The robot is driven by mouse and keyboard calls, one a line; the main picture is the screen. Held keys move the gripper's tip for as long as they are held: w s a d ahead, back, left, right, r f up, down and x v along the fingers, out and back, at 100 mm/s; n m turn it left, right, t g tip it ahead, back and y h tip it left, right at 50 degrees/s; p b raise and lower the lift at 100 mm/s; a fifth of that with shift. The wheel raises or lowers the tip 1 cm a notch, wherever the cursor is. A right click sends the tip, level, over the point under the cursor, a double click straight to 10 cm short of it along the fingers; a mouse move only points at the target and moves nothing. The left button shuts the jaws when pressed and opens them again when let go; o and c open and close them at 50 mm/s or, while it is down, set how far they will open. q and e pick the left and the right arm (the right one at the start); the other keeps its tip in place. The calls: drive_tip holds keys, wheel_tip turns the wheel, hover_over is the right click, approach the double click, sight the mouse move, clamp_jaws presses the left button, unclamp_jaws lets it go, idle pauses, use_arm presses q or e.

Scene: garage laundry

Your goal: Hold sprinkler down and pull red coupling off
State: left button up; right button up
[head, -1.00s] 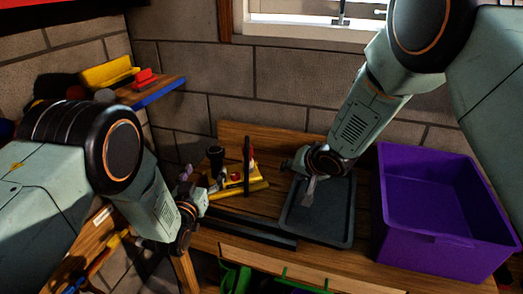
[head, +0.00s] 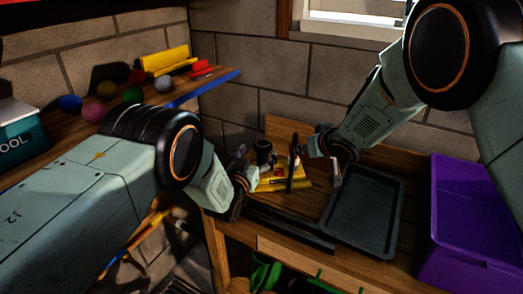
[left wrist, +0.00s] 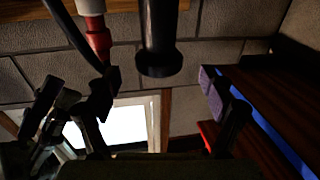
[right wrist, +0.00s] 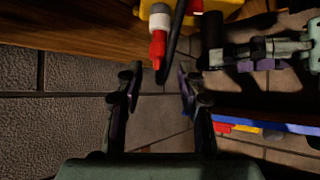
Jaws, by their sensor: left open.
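The yellow sprinkler (head: 268,184) lies on the wooden bench, with a black cylinder (head: 263,147) standing up from it and a dark bar (head: 291,172) beside it. The red coupling shows in the right wrist view (right wrist: 157,46) below a white collar, and in the left wrist view (left wrist: 98,40). My left gripper (head: 243,164) is open just left of the sprinkler; the black cylinder (left wrist: 157,40) shows between its fingers in its wrist view. My right gripper (right wrist: 155,88) is open and empty, right of the sprinkler, with the coupling ahead of its fingers.
A dark tray (head: 364,215) lies right of the sprinkler, and a purple bin (head: 470,225) stands beyond it. A dark strip (head: 290,228) lies along the bench front. A shelf (head: 60,150) with coloured balls is at the left. The brick wall is close behind.

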use_arm(q)
drive_tip(key=shift+x, duration=1)
drive_tip(key=shift+c, duration=0.2)
drive_tip(key=c, duration=1.5)
use_arm(e)
drive_tip(key=shift+o, duration=0.8)
drive_tip(key=shift+s+f, duration=0.1)
drive_tip(key=shift+o, duration=0.8)
drive_tip(key=shift+m+y, duration=0.4)
drive_tip(key=shift+m, duration=0.2)
drive_tip(key=s+f, duration=0.1)
drive_tip(key=f, duration=0.1)
drive_tip(key=s+a+f, duration=0.1)
drive_tip(key=f, duration=0.2)
drive_tip(key=s+f, duration=0.1)
drive_tip(key=f, duration=0.1)
drive_tip(key=shift+s+a+f, duration=0.15)
drive_tip(key=shift+a+f, duration=0.05)
drive_tip(key=shift+f, duration=0.05)
drive_tip(key=shift+a+t, duration=0.1)
drive_tip(key=shift+t, duration=0.3)
wheel_tip(320, 180, up, 5)
drive_tip(key=w+d+t, duration=0.2)
drive_tip(key=t, duration=0.2)
drive_tip(key=shift+n, duration=0.3)
drive_tip(key=shift+f+x, duration=0.2)
drive_tip(key=shift+x, duration=5.4)
